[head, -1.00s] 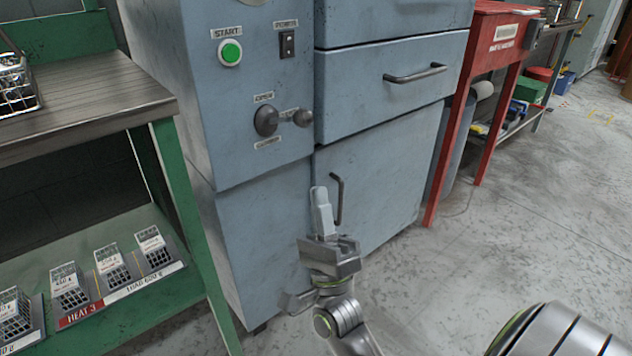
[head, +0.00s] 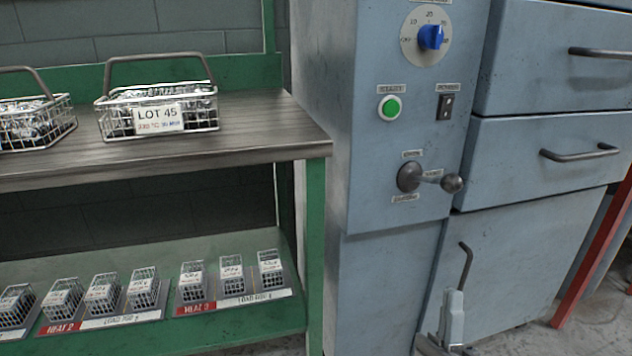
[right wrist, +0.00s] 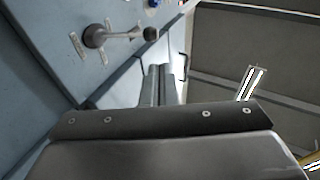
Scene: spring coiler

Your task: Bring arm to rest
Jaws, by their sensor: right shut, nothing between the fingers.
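My right gripper (head: 452,318) shows at the bottom right of the head view, in front of the lower door of the blue-grey machine (head: 385,270). Its fingers are together and hold nothing. In the right wrist view the fingers (right wrist: 158,75) point toward the machine front, and the lever with a round knob (right wrist: 120,34) is above and to the left of them, apart from them. The same lever (head: 430,179) shows in the head view. Most of my right arm is out of the frame. My left gripper is in neither current view.
The machine carries a green start button (head: 390,107), a blue dial (head: 431,37) and drawer handles (head: 580,154). A green bench (head: 316,250) at left holds a LOT 45 wire basket (head: 158,112) and small wire cages (head: 143,288) on its lower shelf. A red post (head: 597,250) stands at right.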

